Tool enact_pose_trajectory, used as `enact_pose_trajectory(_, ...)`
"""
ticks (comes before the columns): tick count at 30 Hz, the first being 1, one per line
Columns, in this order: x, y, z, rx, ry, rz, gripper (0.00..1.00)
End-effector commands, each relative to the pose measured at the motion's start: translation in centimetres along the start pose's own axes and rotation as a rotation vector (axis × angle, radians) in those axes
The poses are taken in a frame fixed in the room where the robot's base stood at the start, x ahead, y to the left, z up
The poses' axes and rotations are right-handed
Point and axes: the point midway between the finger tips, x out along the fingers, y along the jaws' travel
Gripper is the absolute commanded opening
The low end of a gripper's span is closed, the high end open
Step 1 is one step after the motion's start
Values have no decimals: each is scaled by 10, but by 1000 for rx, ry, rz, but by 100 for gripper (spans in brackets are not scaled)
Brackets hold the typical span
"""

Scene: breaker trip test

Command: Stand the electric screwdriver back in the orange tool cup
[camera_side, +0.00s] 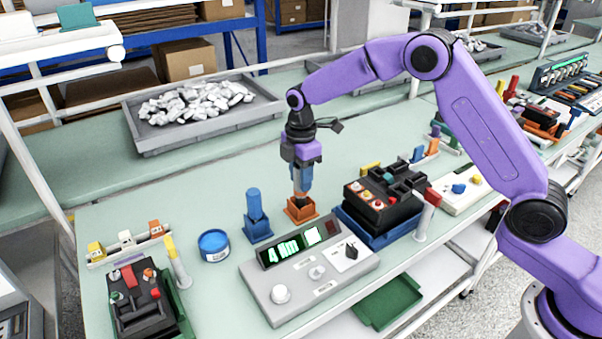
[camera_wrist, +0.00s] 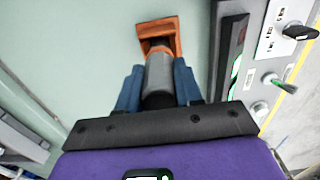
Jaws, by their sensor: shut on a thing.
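My gripper (camera_side: 302,190) points straight down over the orange tool cup (camera_side: 301,211), which stands on the green bench. In the wrist view its two blue fingers (camera_wrist: 158,88) are shut on the electric screwdriver (camera_wrist: 159,74), a grey cylinder with a darker end. The screwdriver looks upright and in line with the cup. I cannot tell how deep its lower end sits in the cup. In the side view the fingers mostly hide the screwdriver.
A blue cup holding a blue tool (camera_side: 255,204) stands left of the orange cup. A grey test panel (camera_side: 315,279) with a green display is in front. A black breaker in a blue fixture (camera_side: 379,209) stands close on the right. A blue tape roll (camera_side: 214,245) lies further left.

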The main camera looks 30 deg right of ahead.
Motion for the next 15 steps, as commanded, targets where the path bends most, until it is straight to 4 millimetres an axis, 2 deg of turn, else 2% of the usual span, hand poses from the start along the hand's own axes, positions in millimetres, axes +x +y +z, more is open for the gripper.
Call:
enact_pose_trajectory(14,10,0,0,0,0,1,0)
enact_pose_trajectory(15,9,0,0,0,1,2,48)
